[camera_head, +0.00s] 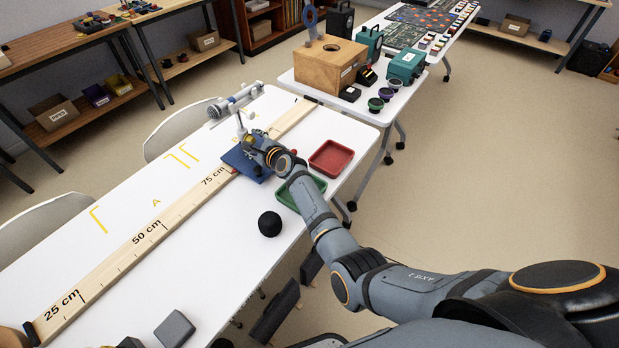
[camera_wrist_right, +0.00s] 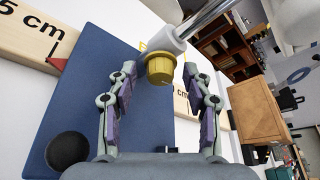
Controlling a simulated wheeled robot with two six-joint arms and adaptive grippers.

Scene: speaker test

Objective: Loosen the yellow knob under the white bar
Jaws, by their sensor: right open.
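The yellow knob (camera_wrist_right: 160,67) shows in the right wrist view, just under a short white bar (camera_wrist_right: 162,38) with a shiny metal rod at its upper right. My right gripper (camera_wrist_right: 160,80) is open, with one finger on each side of the knob. I see gaps between the fingertips and the knob, so it does not look gripped. In the head view the right gripper (camera_head: 258,142) is over the blue base (camera_head: 232,161) at the stand; the knob is too small to make out there. My left gripper is out of view.
A wooden ruler rail (camera_head: 150,232) runs along the white table. The table's left part is mostly clear.

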